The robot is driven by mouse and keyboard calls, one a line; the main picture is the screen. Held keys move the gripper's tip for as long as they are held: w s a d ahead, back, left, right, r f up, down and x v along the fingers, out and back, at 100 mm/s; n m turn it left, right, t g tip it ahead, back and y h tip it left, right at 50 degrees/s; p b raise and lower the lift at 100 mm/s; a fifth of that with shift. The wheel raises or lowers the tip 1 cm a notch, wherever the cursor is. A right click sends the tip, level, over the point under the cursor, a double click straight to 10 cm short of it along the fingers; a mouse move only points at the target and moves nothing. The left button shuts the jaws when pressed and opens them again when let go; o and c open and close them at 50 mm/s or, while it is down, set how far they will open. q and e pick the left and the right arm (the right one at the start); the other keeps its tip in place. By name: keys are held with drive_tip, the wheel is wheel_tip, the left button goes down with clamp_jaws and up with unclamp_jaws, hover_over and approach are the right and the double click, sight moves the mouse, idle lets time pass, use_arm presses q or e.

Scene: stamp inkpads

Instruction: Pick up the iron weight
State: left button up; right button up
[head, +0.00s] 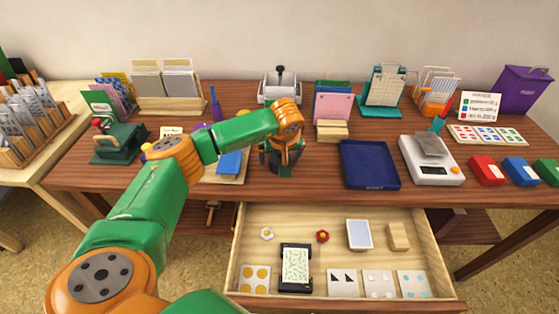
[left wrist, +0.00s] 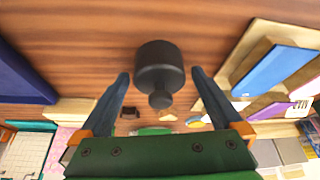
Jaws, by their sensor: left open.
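The iron weight (left wrist: 158,68) is a dark grey cylinder with a small round knob, seen in the left wrist view on the wooden table. My left gripper (left wrist: 160,80) is open, with one dark finger on each side of the weight's knob end and a visible gap on both sides. In the head view my left gripper (head: 283,160) points down at the middle of the table. There the arm and fingers largely hide the weight. My right gripper is not in view.
A navy tray (head: 370,182) lies right of my gripper, with a digital scale (head: 430,172) beyond it. A blue pad (head: 230,162) lies on a board to the left. Below, an open drawer (head: 330,212) holds cards and small items.

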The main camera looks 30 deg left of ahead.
use_arm(q)
drive_tip(key=shift+f, duration=0.15)
drive_tip(key=shift+w, duration=0.1)
clamp_jaws()
